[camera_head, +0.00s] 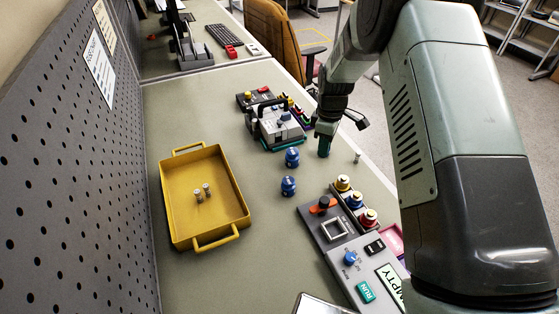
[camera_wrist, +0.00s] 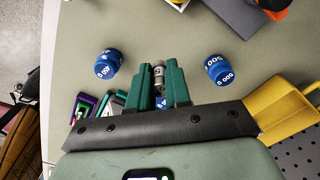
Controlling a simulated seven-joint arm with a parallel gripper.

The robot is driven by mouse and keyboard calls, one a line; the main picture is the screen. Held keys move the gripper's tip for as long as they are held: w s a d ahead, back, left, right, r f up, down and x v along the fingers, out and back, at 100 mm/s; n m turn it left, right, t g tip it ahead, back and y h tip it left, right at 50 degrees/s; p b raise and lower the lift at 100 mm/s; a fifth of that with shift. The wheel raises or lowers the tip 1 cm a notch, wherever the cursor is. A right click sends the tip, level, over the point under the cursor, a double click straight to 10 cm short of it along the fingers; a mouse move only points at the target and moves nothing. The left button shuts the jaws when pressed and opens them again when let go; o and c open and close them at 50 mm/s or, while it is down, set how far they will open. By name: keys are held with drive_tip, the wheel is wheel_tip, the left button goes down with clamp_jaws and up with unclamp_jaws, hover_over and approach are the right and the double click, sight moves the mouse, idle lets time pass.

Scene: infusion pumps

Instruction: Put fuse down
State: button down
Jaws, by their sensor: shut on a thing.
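My gripper (camera_head: 324,152) hangs over the right part of the table, just right of two blue knobbed pieces. In the wrist view its green fingers (camera_wrist: 160,86) are shut on a small metal-capped fuse (camera_wrist: 159,74). Blue shows lower between the fingers; I cannot tell what it belongs to. The held fuse cannot be made out in the head view. Another small metal fuse-like piece (camera_head: 357,157) stands on the table right of my gripper, near the edge.
Blue numbered pieces (camera_head: 292,157) (camera_head: 288,186) stand left of my gripper. A pump (camera_head: 277,126) is behind it; a pump panel (camera_head: 345,240) with coloured knobs is in front. A perforated wall (camera_head: 75,165) bounds the left. Bare table (camera_head: 245,115) lies behind the tray.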

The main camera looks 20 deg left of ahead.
drive_tip(key=shift+s+a+r, duration=0.1)
drive_tip(key=shift+a+r, duration=0.1)
drive_tip(key=shift+a, duration=0.05)
drive_tip(key=s+a+r, duration=0.3)
drive_tip(key=s+a, duration=0.8)
drive_tip(key=a, duration=0.3)
drive_tip(key=s+a+r, duration=0.2)
drive_tip(key=s+a, duration=0.9)
drive_tip(key=a, duration=0.3)
drive_tip(key=f, duration=0.5)
drive_tip(key=shift+s+a+f, duration=0.25)
drive_tip(key=shift+a+f, duration=0.05)
drive_tip(key=shift+f, duration=2.1)
drive_tip(key=c, duration=1.1)
unclamp_jaws()
drive_tip(key=shift+f, duration=0.15)
